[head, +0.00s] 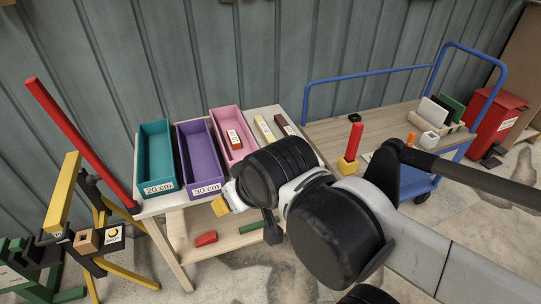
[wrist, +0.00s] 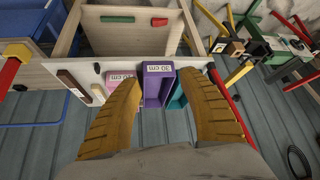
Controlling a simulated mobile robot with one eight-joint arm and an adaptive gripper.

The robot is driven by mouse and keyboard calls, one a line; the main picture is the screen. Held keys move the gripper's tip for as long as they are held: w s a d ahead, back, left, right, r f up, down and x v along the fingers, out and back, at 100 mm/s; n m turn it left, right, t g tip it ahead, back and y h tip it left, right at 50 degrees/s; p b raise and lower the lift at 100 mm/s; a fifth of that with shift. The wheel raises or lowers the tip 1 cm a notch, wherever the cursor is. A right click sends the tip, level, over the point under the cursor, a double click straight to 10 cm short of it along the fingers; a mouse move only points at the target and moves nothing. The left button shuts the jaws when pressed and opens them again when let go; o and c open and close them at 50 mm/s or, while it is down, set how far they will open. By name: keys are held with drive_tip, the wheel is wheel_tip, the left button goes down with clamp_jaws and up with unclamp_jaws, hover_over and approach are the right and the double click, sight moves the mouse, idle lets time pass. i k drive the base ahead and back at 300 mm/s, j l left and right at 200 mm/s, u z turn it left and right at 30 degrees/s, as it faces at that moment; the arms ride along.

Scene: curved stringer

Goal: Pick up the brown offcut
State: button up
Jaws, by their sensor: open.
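A dark brown offcut (head: 283,125) lies on the pale bench top, right of the pink bin and beside a tan offcut (head: 264,128). Both carry pale labels. In the wrist view the dark brown offcut (wrist: 73,84) lies at the left and the tan offcut (wrist: 98,92) next to it. My gripper (wrist: 162,82) is open and empty, its two yellow ridged fingers spread wide over the bins. In the head view my gripper (head: 220,206) is near the bench's front edge, left of and nearer than the brown offcut; my wrist hides part of the bench.
Teal (head: 155,155), purple (head: 198,158) and pink (head: 223,120) bins stand on the bench; an orange-red block (head: 235,139) is in the pink one. A leaning red bar (head: 80,140) is at the left. A blue-railed cart (head: 385,115) with a red post (head: 354,140) stands right.

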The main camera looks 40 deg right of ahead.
sight(282, 123)
drive_tip(key=i+l, duration=0.1)
drive_tip(key=l, duration=0.25)
drive_tip(key=i+l, duration=0.1)
drive_tip(key=l, duration=0.25)
drive_tip(key=i+l, duration=0.15)
drive_tip(key=l, duration=0.2)
drive_tip(key=i+l, duration=0.1)
drive_tip(key=l, duration=0.25)
